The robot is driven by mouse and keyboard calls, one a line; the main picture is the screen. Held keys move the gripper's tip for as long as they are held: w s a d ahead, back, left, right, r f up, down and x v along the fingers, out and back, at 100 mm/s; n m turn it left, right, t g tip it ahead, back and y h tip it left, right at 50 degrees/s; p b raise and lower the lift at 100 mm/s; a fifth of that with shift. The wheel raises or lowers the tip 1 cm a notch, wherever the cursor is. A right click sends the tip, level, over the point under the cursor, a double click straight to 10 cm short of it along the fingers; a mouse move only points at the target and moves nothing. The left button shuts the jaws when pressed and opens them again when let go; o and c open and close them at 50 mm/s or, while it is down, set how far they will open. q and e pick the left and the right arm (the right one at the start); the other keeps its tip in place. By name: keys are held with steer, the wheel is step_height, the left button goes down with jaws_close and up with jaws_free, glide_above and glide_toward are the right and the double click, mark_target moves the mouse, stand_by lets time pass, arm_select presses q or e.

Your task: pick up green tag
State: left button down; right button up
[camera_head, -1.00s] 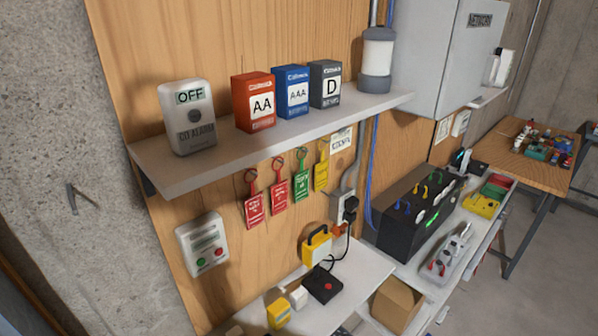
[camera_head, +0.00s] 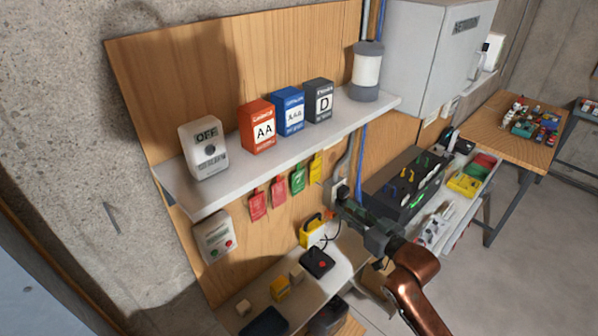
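The green tag (camera_head: 297,180) hangs below the shelf (camera_head: 300,147) against the wooden panel. Two red tags (camera_head: 258,206) hang to its left and a yellow tag (camera_head: 315,168) to its right. My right gripper (camera_head: 342,198) is to the right of and slightly below the green tag in the picture, apart from it. It covers part of the wall socket area. Its fingers are small and dark, so I cannot tell whether they are open or shut. My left gripper is not in view.
Below are a white switch box (camera_head: 214,238), a yellow lamp (camera_head: 311,231) and a black box with a red button (camera_head: 318,262). A grey cabinet (camera_head: 432,55) is at right.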

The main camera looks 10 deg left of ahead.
mark_target(299, 164)
steer(key=s+a+r+n+g+y, duration=0.1)
steer(key=s+a+r, duration=0.15)
steer(key=r, duration=0.25)
steer(key=s+a+r+n+y+p, duration=0.1)
steer(key=a+r, duration=0.2)
steer(key=r, duration=0.1)
steer(key=s+a+r+n+g+y, duration=0.1)
steer(key=s+a+r, duration=0.1)
steer(key=r, duration=0.3)
steer(key=p+x, duration=0.1)
steer(key=x, duration=0.1)
steer(key=p+x, duration=0.1)
steer(key=x, duration=0.2)
steer(key=p+x, duration=0.1)
steer(key=x, duration=0.1)
steer(key=shift+w+a+r, duration=0.25)
steer(key=shift+w+r, duration=0.1)
steer(key=shift+c, duration=0.2)
steer(key=shift+d, duration=0.1)
steer(key=shift+c, duration=0.8)
jaws_close()
